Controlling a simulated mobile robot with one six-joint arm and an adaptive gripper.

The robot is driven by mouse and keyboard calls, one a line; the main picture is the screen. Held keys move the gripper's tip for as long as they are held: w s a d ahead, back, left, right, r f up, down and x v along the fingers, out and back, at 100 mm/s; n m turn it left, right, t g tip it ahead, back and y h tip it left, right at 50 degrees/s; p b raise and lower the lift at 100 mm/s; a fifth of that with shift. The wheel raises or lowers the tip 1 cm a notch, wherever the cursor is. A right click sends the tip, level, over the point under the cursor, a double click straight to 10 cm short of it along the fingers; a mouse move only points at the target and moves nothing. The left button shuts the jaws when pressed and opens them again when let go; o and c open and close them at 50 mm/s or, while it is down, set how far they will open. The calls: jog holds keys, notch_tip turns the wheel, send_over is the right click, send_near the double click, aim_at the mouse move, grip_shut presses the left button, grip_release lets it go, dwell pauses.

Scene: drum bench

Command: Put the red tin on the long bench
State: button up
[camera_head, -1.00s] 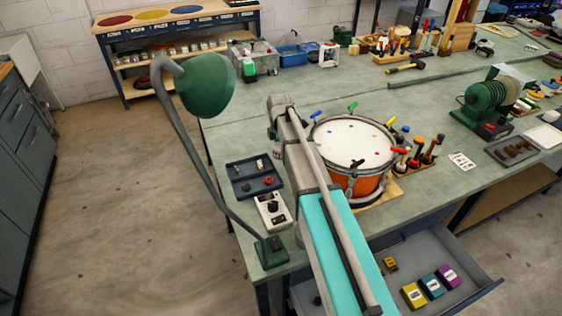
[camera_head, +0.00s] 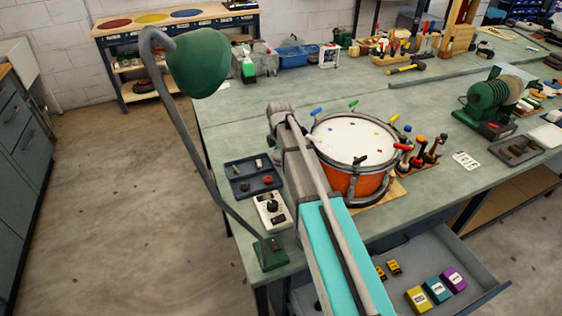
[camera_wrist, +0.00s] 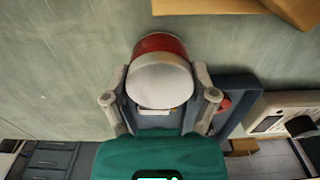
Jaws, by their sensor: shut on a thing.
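The red tin (camera_wrist: 160,45) shows in the wrist view with a red side and a pale round end facing the camera. My gripper (camera_wrist: 160,92) is shut on it, with one finger at each side. The long bench (camera_head: 250,125) has a worn green top and runs across the head view. The same green surface (camera_wrist: 60,60) fills much of the wrist view behind the tin; I cannot tell the height of the tin above it. In the head view my own arm hides the gripper and the tin.
A drum (camera_head: 352,145), a dark blue tray (camera_head: 250,185), a white control box (camera_head: 271,211) and a green lamp (camera_head: 200,62) crowd the near end. An open drawer (camera_head: 455,250) juts out in front.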

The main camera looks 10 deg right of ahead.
jog(key=shift+f, duration=0.4)
jog(key=o, duration=1)
jog(key=shift+o, duration=0.2)
jog(key=shift+r, duration=0.25)
notch_tip(320, 180, up, 12)
jog(key=p, duration=1.2)
jog(key=shift+s, duration=0.1)
